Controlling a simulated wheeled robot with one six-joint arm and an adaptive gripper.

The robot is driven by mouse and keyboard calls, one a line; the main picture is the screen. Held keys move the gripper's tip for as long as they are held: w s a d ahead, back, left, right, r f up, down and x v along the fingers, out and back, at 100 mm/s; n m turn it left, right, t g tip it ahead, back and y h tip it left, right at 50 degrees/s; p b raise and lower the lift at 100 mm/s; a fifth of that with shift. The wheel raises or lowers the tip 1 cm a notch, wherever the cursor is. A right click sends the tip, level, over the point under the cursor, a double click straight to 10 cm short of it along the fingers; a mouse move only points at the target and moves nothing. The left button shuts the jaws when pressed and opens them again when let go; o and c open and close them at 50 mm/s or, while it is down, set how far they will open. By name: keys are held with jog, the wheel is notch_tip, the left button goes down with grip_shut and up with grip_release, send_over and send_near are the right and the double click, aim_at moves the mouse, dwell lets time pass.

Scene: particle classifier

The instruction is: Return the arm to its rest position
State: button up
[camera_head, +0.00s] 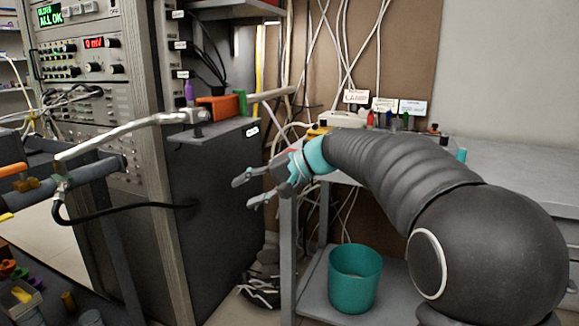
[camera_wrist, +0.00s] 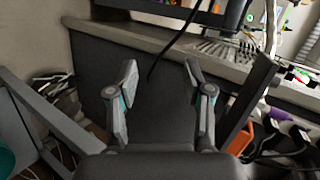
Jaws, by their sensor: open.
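My arm (camera_head: 400,165) reaches in from the right in the head view, covered in a dark ribbed sleeve. My gripper (camera_head: 246,193) is open, with nothing between its fingers. It points left, in front of the dark cabinet (camera_head: 215,215) and above the floor. In the wrist view my gripper (camera_wrist: 157,88) shows two grey fingers spread apart with teal joints. A dark panel lies behind the fingers there, and nothing is held.
A tall instrument rack (camera_head: 95,90) stands at the left. A metal pipe (camera_head: 120,132) and black hose (camera_head: 120,214) lie left of my gripper. A teal bin (camera_head: 354,280) stands on a low shelf. A grey table (camera_head: 520,165) is at the right, partly behind my arm.

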jog(key=s+d+f+t+h+p, duration=0.1)
jog(key=s+d+f+h, duration=0.85)
jog(key=s+d, duration=0.7)
jog(key=s+d+t+h+p, duration=0.1)
jog(key=s+d, duration=0.3)
jog(key=s, duration=0.3)
jog(key=s+d+f+t+h+p, duration=0.1)
jog(key=s+d, duration=0.3)
jog(key=s, duration=0.4)
jog(key=shift+f+n+t, duration=0.3)
jog(key=shift+n+t, duration=0.1)
